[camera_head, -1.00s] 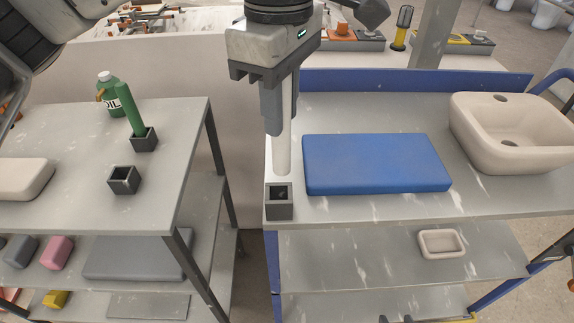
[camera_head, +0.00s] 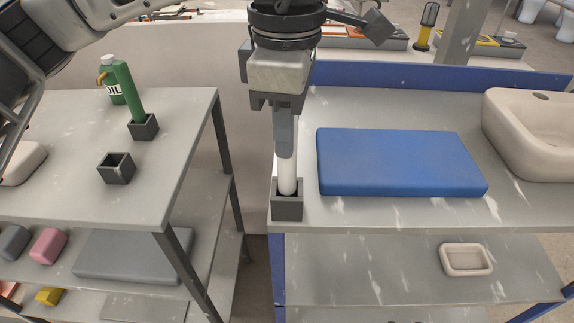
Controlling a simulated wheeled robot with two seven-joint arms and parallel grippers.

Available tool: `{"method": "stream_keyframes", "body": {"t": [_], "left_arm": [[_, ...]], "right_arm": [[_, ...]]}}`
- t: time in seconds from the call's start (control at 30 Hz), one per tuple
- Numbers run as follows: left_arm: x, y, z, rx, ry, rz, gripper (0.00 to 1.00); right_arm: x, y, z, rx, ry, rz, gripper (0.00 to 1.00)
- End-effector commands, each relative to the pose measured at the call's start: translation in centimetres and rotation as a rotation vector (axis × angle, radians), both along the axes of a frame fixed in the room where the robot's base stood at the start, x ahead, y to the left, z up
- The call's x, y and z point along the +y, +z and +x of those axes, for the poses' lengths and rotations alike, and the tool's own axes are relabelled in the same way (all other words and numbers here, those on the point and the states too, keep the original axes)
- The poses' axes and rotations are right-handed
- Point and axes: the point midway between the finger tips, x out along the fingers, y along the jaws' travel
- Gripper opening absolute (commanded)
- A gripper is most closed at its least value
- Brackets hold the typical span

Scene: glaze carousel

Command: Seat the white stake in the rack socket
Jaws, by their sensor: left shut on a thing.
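My left gripper (camera_head: 284,150) points down over the front left corner of the right-hand rack and is shut on the white stake (camera_head: 287,176). The stake is upright. Its lower end is at the mouth of the dark square socket (camera_head: 287,206) on the rack's top shelf, and appears to be inside the opening. The socket's front wall hides the stake's tip, so I cannot tell how deep it is. My right gripper does not show.
A blue slab (camera_head: 400,163) lies right of the socket, and a beige basin (camera_head: 535,130) stands further right. On the left table (camera_head: 75,200) are an empty dark socket (camera_head: 116,169), a green stake (camera_head: 128,92) in another socket (camera_head: 143,127), and an oil bottle (camera_head: 108,85).

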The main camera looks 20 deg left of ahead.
Motion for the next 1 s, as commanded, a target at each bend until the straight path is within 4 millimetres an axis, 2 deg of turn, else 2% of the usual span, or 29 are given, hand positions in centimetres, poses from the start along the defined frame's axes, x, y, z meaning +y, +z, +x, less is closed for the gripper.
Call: {"method": "stream_keyframes", "body": {"t": [0.3,0.57,0.73,0.77,0.8,1.0], "left_arm": [[0.0,-4.5,0.0,0.002,-0.001,0.001,0.0],[0.0,-4.4,0.0,0.001,-0.001,0.0,0.0],[0.0,-5.0,0.0,0.001,-0.001,0.0,0.0],[0.0,-4.8,0.0,0.001,-0.001,0.0,0.31],[0.0,-4.8,0.0,0.001,-0.001,0.0,0.42],[0.0,-4.8,0.0,0.001,-0.001,0.001,0.45]], "right_arm": [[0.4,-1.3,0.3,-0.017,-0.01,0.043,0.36],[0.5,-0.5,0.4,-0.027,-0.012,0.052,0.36],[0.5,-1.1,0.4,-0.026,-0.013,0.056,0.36],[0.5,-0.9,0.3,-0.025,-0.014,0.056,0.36],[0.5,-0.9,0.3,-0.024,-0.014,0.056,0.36],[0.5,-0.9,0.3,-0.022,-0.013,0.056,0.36]]}}
